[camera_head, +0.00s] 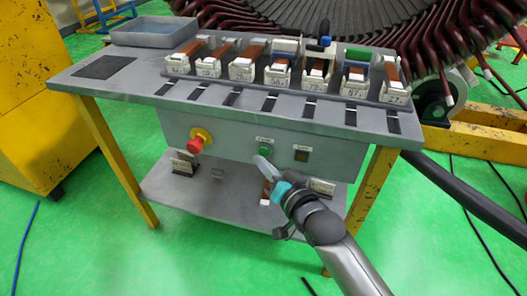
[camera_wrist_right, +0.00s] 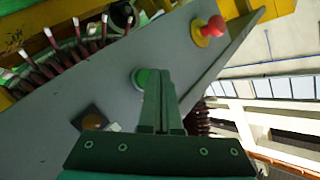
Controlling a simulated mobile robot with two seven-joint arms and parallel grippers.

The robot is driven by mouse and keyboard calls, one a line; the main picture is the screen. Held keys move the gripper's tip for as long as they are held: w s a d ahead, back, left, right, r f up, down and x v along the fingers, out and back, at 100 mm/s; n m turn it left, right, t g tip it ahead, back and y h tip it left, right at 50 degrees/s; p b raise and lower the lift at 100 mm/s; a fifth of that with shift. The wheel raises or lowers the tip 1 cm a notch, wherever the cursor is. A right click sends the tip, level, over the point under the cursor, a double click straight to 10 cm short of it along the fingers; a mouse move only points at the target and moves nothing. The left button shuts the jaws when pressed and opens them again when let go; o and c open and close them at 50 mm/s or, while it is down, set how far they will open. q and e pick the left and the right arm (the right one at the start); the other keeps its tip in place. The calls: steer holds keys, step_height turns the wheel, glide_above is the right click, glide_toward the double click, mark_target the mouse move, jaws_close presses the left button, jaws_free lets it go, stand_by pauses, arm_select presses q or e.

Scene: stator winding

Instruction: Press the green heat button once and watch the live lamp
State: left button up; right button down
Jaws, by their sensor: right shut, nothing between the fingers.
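The green heat button (camera_head: 265,151) is on the front panel of the grey bench. It also shows in the right wrist view (camera_wrist_right: 142,78), partly covered by my fingers. The lamp (camera_head: 301,155) is a small dark square with a brownish-amber centre, right of the button; it looks unlit. It also shows in the wrist view (camera_wrist_right: 93,118). My right gripper (camera_head: 261,161) is shut and empty, its fingertips at or just below the button. In the wrist view the closed fingertips (camera_wrist_right: 160,72) overlap the button's edge; I cannot tell whether they touch it. My left gripper is not in view.
A red mushroom button (camera_head: 196,146) on a yellow base is at the panel's left. Several coil blocks (camera_head: 242,68) stand in a row on the bench top, with a grey tray (camera_head: 150,32) at the back left. A lower shelf (camera_head: 215,195) holds small labelled parts.

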steer(key=shift+w, duration=0.15)
steer(key=shift+w+d, duration=0.1)
steer(key=shift+w, duration=0.15)
steer(key=shift+w+d, duration=0.15)
steer(key=shift+w, duration=0.25)
stand_by(0.9)
steer(key=shift+s+r+p, duration=0.1)
steer(key=shift+p, duration=0.25)
steer(key=shift+s+a+p, duration=0.25)
steer(key=shift+s+p, duration=0.35)
steer(key=shift+s, duration=0.1)
